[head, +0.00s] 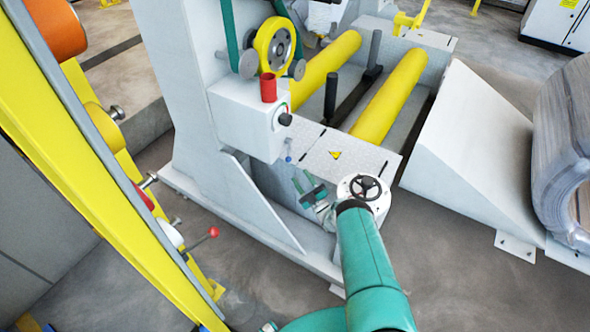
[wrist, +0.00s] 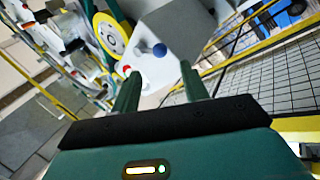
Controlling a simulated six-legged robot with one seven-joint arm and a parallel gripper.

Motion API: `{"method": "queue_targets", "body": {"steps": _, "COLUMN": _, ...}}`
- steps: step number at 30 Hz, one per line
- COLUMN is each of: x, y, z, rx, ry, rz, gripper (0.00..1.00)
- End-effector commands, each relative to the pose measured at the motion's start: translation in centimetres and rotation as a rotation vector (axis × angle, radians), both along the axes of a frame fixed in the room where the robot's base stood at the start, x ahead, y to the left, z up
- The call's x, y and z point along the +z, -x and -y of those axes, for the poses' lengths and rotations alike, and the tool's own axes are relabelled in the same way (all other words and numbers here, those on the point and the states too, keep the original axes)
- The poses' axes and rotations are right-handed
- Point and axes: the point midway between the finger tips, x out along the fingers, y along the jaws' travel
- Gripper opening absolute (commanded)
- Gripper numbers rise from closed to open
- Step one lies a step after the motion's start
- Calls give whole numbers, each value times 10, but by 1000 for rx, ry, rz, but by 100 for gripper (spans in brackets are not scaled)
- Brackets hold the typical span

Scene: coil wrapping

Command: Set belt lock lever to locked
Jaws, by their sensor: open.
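A small lever with a blue ball end (head: 289,158) hangs under the white box on the wrapping machine. Its blue ball (wrist: 159,50) also shows in the wrist view, beyond and roughly between my fingertips. A longer lever with a red ball (head: 212,232) sticks out from the yellow frame at lower left. I cannot tell which is the belt lock lever or how it is set. My gripper (head: 302,180) is open and empty, just below the blue ball. In the wrist view, its two green fingers (wrist: 158,72) stand apart with nothing visible between them.
The white box (head: 245,118) carries a red cup-like part (head: 268,87) and a dark knob. A yellow and green pulley (head: 274,52) is above it. Yellow rollers (head: 390,95) lie right. The yellow frame (head: 95,170) fills the left. A grey coil (head: 565,150) stands far right.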

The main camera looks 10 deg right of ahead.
Motion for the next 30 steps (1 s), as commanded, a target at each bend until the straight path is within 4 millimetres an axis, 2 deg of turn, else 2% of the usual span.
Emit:
{"method": "queue_targets", "body": {"steps": 3, "x": -14, "y": 21, "z": 11, "rx": -2, "ry": 1, "rz": -4, "gripper": 45}}
{"method": "queue_targets", "body": {"steps": 9, "x": -27, "y": 43, "z": 22, "rx": -1, "ry": 0, "rz": -1, "gripper": 45}}
{"method": "queue_targets", "body": {"steps": 20, "x": -31, "y": 49, "z": 25, "rx": 0, "ry": 0, "rz": 0, "gripper": 45}}
{"method": "queue_targets", "body": {"steps": 27, "x": -31, "y": 50, "z": 25, "rx": 0, "ry": 0, "rz": 0, "gripper": 0}}
{"method": "queue_targets", "body": {"steps": 30, "x": -31, "y": 51, "z": 24, "rx": 0, "ry": 0, "rz": 0, "gripper": 0}}
